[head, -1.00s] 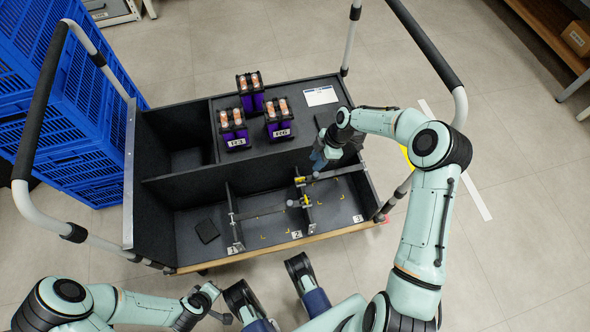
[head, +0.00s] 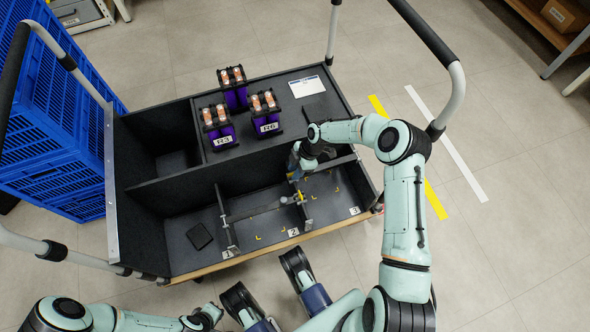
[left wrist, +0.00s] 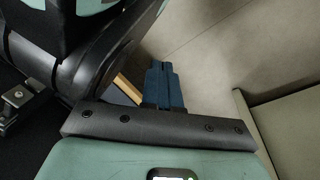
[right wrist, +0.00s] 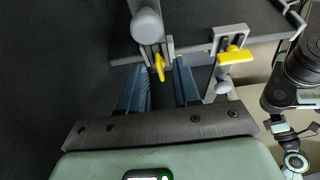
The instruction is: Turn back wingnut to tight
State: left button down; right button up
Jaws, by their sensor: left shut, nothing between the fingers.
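Two yellow wingnuts show in the right wrist view: one (right wrist: 160,67) beside a grey rounded knob, the other (right wrist: 235,56) on a grey clamp to the right. In the head view, yellow parts (head: 301,197) show at the divider between bays 2 and 3. My right gripper (right wrist: 160,88) is open. Its blue fingers are apart, with the nearer wingnut in line with the gap; contact cannot be told. In the head view my right gripper (head: 296,172) is over that divider, partly hidden by its wrist. My left gripper (left wrist: 160,66) is shut and empty, away from the wingnuts.
The black cart (head: 185,187) has numbered bays with grey bars across. Purple blocks with copper-coloured tops (head: 218,124) and a white card (head: 305,87) are on its upper deck. Blue crates (head: 62,120) stand left of it. A dark flat piece (head: 199,236) lies in the left bay.

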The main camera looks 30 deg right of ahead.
grip_shut()
